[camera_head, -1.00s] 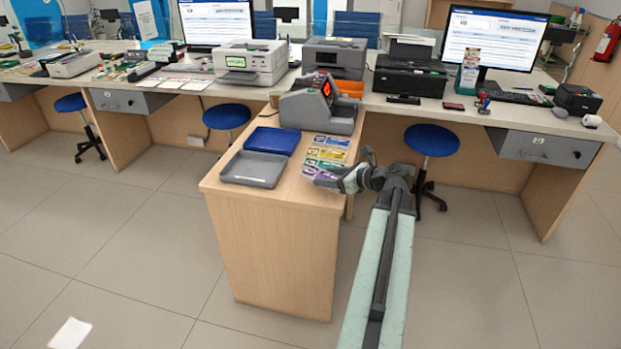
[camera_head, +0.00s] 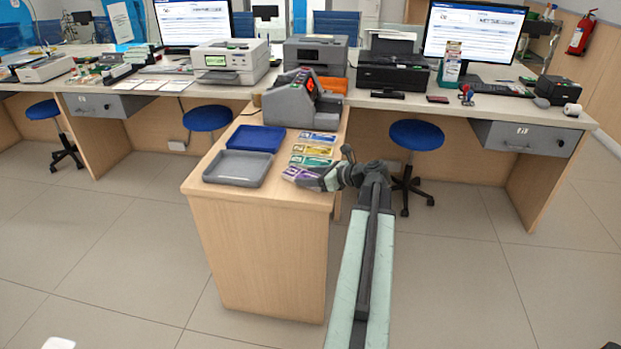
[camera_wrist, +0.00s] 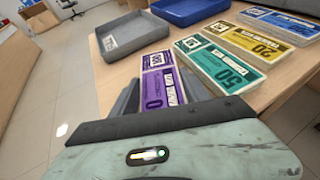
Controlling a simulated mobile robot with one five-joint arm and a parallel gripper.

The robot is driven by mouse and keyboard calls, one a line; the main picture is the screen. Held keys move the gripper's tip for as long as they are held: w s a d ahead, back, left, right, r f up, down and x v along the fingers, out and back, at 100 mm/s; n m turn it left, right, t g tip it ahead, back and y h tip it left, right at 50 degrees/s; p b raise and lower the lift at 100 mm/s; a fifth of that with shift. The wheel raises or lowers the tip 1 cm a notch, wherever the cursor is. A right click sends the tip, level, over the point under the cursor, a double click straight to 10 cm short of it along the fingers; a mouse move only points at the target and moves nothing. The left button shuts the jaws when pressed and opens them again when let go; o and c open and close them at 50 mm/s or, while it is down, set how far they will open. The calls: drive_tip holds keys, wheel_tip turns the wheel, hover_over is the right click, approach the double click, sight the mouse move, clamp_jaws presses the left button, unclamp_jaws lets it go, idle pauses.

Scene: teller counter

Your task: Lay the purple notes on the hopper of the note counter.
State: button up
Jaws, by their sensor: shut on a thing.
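The purple notes (camera_wrist: 163,88) lie at the near end of a row of note bundles in the wrist view. In the head view the purple notes (camera_head: 297,173) show at the front right of the wooden counter. My gripper (camera_head: 313,180) is shut on the purple notes from the right; its fingers (camera_wrist: 125,98) flank the bundle in the wrist view. I cannot tell whether the bundle is clear of the counter top. The note counter (camera_head: 297,103), grey with a red display, stands at the back of this counter. Its hopper is hard to make out.
Green (camera_wrist: 220,65), yellow (camera_wrist: 250,42) and blue (camera_wrist: 281,21) note bundles lie beyond the purple ones. A grey tray (camera_head: 238,182) and a blue tray (camera_head: 256,149) lie on the left. A blue stool (camera_head: 417,135) stands to the right.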

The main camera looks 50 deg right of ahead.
drive_tip(key=o, duration=1.4)
drive_tip(key=shift+o, duration=0.2)
